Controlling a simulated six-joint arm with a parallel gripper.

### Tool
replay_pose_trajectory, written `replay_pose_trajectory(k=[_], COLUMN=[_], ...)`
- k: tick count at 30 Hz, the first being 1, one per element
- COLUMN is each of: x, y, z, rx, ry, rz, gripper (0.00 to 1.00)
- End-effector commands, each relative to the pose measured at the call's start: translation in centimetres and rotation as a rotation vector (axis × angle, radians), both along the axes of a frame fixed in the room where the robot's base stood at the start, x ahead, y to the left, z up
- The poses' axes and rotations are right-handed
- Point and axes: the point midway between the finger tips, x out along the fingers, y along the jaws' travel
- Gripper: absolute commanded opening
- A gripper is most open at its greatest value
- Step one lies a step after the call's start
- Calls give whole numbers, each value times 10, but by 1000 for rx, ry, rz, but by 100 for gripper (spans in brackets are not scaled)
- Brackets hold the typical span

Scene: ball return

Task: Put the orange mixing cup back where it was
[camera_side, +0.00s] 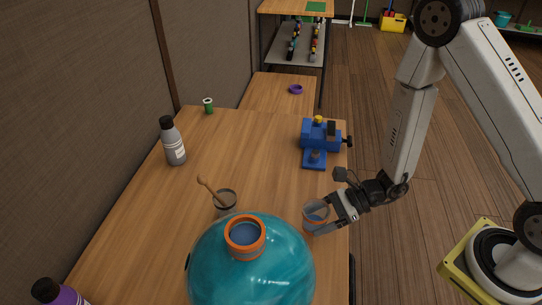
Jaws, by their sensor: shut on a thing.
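The cup looks roughly upright. I cannot tell whether its base touches the table, and the fingers hide part of it.
A blue device (318,138) and a grey bottle (172,142) stand farther back.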

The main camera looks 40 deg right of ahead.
Motion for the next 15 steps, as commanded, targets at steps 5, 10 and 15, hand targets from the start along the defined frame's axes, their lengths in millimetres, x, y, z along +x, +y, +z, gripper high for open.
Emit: replay_pose_trajectory(k=[5, 10, 15], x=[0, 0, 0], y=[0, 0, 0], z=[-2, -11, -26], rx=[0, 1, 1], ry=[1, 2, 3], rz=[0, -1, 0], gripper=[10, 10, 10])
